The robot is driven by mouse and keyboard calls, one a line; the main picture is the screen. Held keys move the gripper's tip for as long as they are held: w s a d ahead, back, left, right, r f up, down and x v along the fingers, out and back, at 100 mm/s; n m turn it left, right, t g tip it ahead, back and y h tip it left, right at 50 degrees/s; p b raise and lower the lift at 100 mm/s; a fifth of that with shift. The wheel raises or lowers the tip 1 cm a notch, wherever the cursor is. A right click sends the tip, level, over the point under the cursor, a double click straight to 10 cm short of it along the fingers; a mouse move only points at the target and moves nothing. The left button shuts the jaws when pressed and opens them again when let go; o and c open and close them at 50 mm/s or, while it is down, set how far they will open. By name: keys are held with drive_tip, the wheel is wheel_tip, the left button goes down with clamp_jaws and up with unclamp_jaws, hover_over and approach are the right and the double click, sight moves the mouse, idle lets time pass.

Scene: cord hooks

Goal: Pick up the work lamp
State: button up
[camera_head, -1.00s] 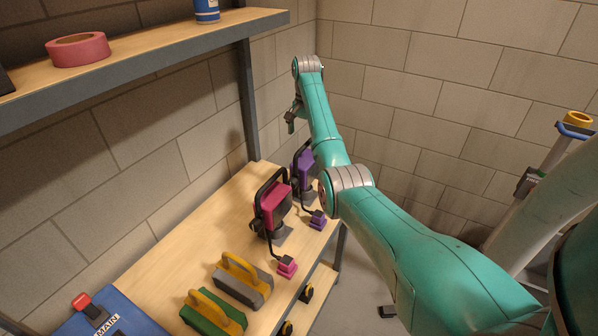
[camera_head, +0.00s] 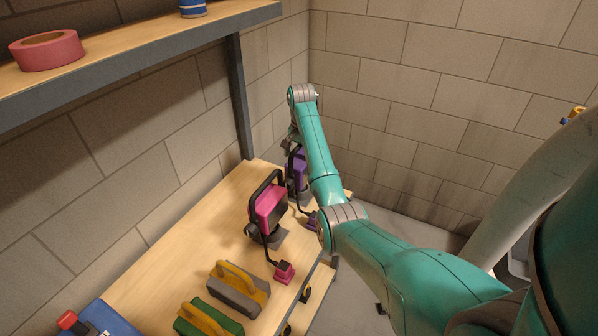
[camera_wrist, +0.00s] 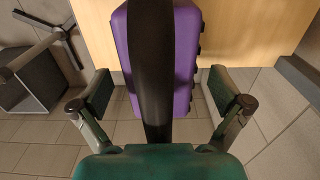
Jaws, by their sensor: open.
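Two work lamps stand on the bench. The purple work lamp (camera_head: 296,168) is at the far end, partly hidden behind my arm in the head view. The magenta work lamp (camera_head: 268,206) stands nearer, upright with a black frame handle. In the wrist view the purple lamp (camera_wrist: 185,60) fills the upper middle, its black handle (camera_wrist: 152,75) running down between my fingers. My gripper (camera_wrist: 160,92) is open, with one finger on each side of the handle and gaps on both sides. In the head view my gripper is largely hidden at the lamp's top.
The bench (camera_head: 185,240) also holds a grey block with a yellow handle (camera_head: 238,285), a green one (camera_head: 208,318) and a blue box (camera_head: 100,322). A shelf (camera_head: 130,50) with pink tape (camera_head: 47,50) overhangs the left. A post (camera_head: 240,100) stands near the lamp.

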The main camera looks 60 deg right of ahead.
drive_tip(key=shift+f, duration=0.3)
idle(0.5)
drive_tip(key=shift+c, duration=0.5)
drive_tip(key=c, duration=1.8)
drive_tip(key=shift+r, duration=0.15)
